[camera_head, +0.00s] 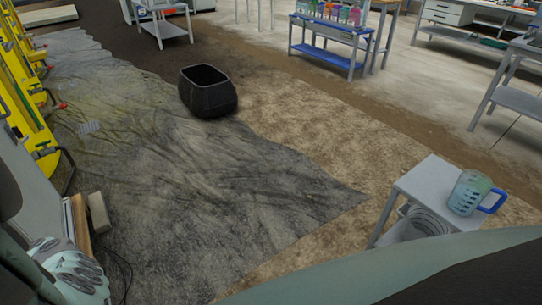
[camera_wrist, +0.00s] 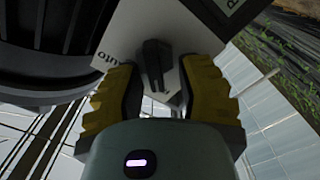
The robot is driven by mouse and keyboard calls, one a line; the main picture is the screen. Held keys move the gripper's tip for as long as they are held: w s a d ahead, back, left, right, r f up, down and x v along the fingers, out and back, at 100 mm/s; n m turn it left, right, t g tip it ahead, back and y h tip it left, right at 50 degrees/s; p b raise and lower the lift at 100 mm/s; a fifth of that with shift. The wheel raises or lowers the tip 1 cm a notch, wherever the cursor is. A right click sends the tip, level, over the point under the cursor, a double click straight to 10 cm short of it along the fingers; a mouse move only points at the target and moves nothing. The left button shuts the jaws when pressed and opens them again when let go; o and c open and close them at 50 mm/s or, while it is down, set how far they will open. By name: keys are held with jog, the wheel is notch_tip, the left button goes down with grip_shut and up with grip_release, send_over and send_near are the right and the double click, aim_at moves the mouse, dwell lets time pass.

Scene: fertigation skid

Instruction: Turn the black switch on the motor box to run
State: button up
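In the wrist view, the black switch (camera_wrist: 153,62) is a knob with a raised handle on the pale plate of the motor box (camera_wrist: 190,22). The word "Auto" shows at the plate's left, and part of another label is cut off at the upper right. My gripper (camera_wrist: 160,80) has yellow and black fingers. They are open, one on each side of the switch, with visible gaps to the handle. The switch's handle stands close to upright in the picture, its lower end tilted slightly right. The switch and gripper do not show in the head view.
A large dark ribbed body (camera_wrist: 55,45) sits beside the plate. In the head view, yellow frames (camera_head: 22,85) with red-handled valves line the left. A black bin (camera_head: 208,92) stands on the dark sheet. A small table (camera_head: 432,190) holds a jug (camera_head: 468,192). Gloves (camera_head: 70,272) lie lower left.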

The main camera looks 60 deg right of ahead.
jog(key=shift+o, duration=0.4)
jog(key=shift+a+r, duration=0.1)
jog(key=shift+a, duration=0.1)
jog(key=v, duration=1.2)
